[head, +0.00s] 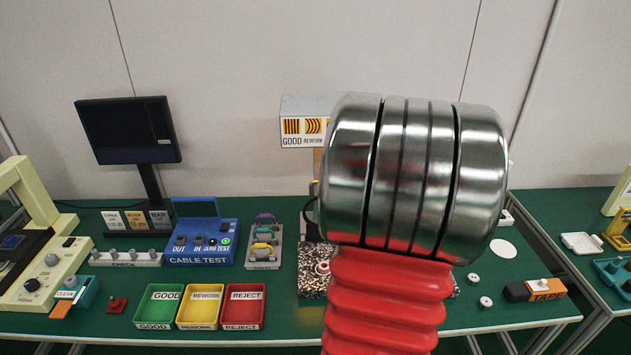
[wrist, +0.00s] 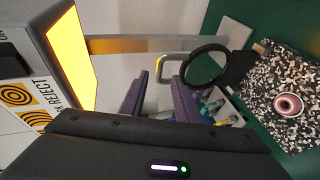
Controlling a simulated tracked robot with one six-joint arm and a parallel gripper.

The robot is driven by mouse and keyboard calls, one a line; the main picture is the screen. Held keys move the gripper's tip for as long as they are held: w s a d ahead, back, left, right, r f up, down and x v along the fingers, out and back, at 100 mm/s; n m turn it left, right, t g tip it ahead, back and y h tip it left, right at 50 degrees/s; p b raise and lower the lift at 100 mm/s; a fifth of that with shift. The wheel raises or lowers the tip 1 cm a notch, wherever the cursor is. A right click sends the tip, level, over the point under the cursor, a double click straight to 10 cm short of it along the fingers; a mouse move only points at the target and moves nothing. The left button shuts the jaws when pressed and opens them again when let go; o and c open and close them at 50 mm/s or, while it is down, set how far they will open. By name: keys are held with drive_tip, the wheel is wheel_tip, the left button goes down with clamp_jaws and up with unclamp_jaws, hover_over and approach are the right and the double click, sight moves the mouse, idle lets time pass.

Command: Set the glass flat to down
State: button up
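The glass flat is in a black ring (wrist: 205,66), seen in the wrist view. The ring stands raised on a black mount beside a speckled stone block (wrist: 262,98), not lying over it. A round pinkish part with a dark centre (wrist: 289,105) sits on the block. A pale loop handle (wrist: 168,59) juts from the ring's left side. My gripper (wrist: 161,90) is open, its purple fingers apart, with the handle's end just beyond and between the tips; I cannot tell any contact. In the head view my red and steel arm hides most of the ring and stone block (head: 312,284).
A lit yellow lamp panel (wrist: 77,60) on a post is close at left in the wrist view. In the head view, green, yellow and red bins (head: 201,321), a blue cable tester (head: 203,256) and a small rack (head: 263,262) stand left of the block.

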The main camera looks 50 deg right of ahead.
drive_tip(key=x, duration=1.1)
drive_tip(key=shift+w, duration=0.15)
drive_tip(key=shift+f, duration=0.1)
drive_tip(key=shift+c, duration=0.4)
clamp_jaws()
drive_tip(key=shift+a+f, duration=0.1)
drive_tip(key=shift+a, duration=0.05)
